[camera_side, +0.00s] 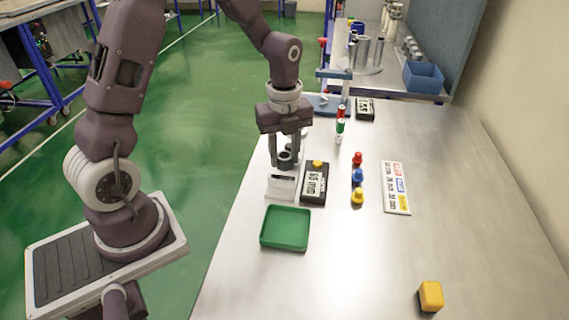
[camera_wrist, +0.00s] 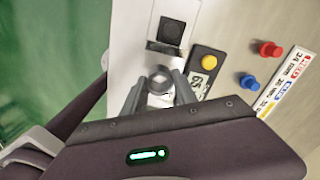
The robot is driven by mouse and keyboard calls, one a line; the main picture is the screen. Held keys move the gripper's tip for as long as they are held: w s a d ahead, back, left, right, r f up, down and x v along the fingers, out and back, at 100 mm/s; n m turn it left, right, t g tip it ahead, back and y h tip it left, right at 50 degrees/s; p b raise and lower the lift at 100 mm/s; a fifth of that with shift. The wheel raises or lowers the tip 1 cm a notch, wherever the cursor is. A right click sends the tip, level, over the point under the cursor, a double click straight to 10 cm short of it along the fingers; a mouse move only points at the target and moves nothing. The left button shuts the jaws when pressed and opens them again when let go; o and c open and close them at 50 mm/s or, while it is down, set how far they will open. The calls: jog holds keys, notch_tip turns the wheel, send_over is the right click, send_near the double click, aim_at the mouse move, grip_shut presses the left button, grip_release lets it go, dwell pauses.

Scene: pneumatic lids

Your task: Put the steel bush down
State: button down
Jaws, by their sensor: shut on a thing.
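The steel bush (camera_side: 285,159) is a short, dark grey metal ring. My gripper (camera_side: 286,153) is shut on it, with a finger on either side. In the wrist view the bush (camera_wrist: 160,80) shows its round bore between the two fingertips (camera_wrist: 160,88). It is over a white stand or plate (camera_side: 281,187) at the left edge of the table; I cannot tell whether it touches it. In the wrist view a dark square pad (camera_wrist: 171,30) lies on the white plate beyond the bush.
A black display box (camera_side: 314,187) with a yellow button stands just right. A green tray (camera_side: 286,228) lies in front. Red, blue and yellow pegs (camera_side: 358,177) and a label card (camera_side: 396,188) lie further right. A yellow block (camera_side: 431,296) is at the front right. The right-hand table is mostly clear.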

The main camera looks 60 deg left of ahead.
jog(key=shift+f, duration=1.3)
jog(key=c, duration=1.3)
grip_release()
jog(key=shift+f, duration=0.1)
jog(key=shift+o, duration=0.2)
